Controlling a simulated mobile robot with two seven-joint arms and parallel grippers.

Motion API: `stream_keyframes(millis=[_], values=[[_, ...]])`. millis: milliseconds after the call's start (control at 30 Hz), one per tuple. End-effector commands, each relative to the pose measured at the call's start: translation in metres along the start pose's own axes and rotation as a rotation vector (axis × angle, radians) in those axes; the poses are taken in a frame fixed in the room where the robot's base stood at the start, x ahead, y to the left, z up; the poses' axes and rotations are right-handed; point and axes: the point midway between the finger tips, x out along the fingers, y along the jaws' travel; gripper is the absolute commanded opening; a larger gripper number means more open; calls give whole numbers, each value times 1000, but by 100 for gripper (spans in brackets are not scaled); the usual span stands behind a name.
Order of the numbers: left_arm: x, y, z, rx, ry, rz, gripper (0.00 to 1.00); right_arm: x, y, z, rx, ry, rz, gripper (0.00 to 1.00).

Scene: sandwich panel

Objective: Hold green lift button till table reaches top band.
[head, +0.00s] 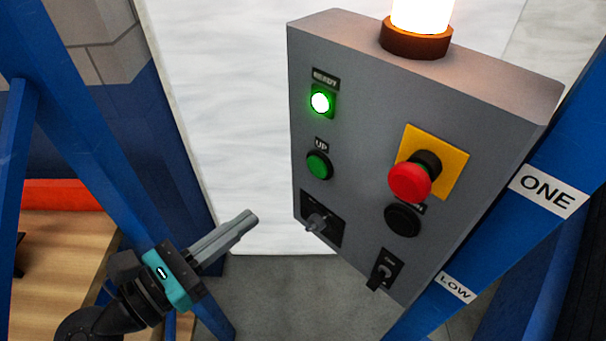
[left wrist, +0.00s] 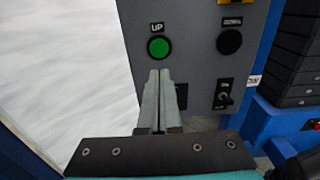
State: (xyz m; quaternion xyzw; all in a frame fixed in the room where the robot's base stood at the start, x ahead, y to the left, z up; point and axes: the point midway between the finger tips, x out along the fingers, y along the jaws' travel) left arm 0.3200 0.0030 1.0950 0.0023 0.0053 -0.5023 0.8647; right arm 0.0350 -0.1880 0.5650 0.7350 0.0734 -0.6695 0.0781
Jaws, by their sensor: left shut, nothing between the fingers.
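The green UP button (head: 319,165) sits on the left part of the grey control panel (head: 350,130), below a lit green READY lamp (head: 321,101). It also shows in the left wrist view (left wrist: 159,47), just above the fingertips in the picture. My left gripper (head: 252,217) is shut and empty, below and left of the button in the head view, apart from it. In the left wrist view its closed fingers (left wrist: 160,75) point toward the panel. The lift table and a top band cannot be made out for certain. My right gripper is not in view.
A red emergency stop (head: 409,182) on a yellow plate and a black button (head: 402,220) are on the panel's right. A selector switch (head: 316,223) and a key switch (head: 384,272) are below. A glowing beacon (head: 420,20) stands on top. Blue posts (head: 120,170) flank the panel.

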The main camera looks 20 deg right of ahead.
Motion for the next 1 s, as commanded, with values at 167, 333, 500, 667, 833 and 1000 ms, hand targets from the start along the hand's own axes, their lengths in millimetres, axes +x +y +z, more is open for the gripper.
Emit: stream_keyframes(millis=[167,333,500,667,833,1000], values=[[33,0,3,-1,-5,0,0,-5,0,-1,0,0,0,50],[70,0,3,0,-4,-1,0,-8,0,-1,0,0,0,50],[102,0,2,0,-4,0,0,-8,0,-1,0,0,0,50],[122,0,0,0,0,1,0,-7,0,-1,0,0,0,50],[130,0,0,1,1,1,0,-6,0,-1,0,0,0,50],[131,0,0,1,2,1,0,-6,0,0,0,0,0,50]])
